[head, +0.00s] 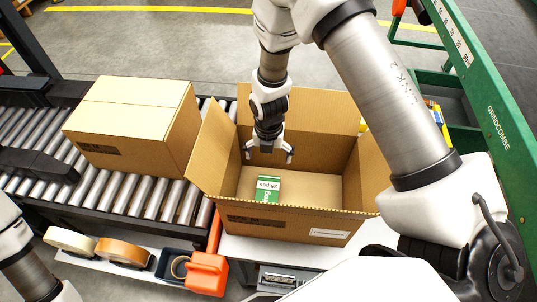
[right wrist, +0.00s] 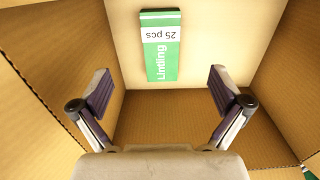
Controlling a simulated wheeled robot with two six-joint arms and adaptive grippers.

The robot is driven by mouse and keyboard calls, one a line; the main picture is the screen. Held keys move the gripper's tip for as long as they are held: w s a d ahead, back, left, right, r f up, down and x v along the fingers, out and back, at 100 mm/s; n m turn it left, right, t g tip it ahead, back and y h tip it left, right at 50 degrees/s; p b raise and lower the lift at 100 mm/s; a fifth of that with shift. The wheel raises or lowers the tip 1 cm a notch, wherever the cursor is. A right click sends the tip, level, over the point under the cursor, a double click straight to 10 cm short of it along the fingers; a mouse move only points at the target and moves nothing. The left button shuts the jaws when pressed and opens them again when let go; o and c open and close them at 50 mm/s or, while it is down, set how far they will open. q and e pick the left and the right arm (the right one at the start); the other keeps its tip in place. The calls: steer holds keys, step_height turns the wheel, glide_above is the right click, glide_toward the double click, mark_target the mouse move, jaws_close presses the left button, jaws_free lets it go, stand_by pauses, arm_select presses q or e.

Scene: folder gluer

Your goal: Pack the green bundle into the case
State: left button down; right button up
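The green bundle (head: 267,190) has a white band reading "25 pcs" and lies inside the open cardboard case (head: 290,225), on its floor near the front wall. It also shows in the right wrist view (right wrist: 162,62), flat on the case floor (right wrist: 215,45). My right gripper (head: 268,158) reaches down into the case behind the bundle.
A closed carton (head: 135,120) stands on the roller conveyor (head: 150,200) to the left. Tape rolls (head: 120,251) and an orange tape dispenser (head: 206,272) sit on a shelf in front. The case flaps stand up around the opening. A green machine frame (head: 490,110) is at the right.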

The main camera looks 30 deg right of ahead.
step_height(320, 180, up, 12)
stand_by(0.6)
steer(key=shift+s, duration=0.1)
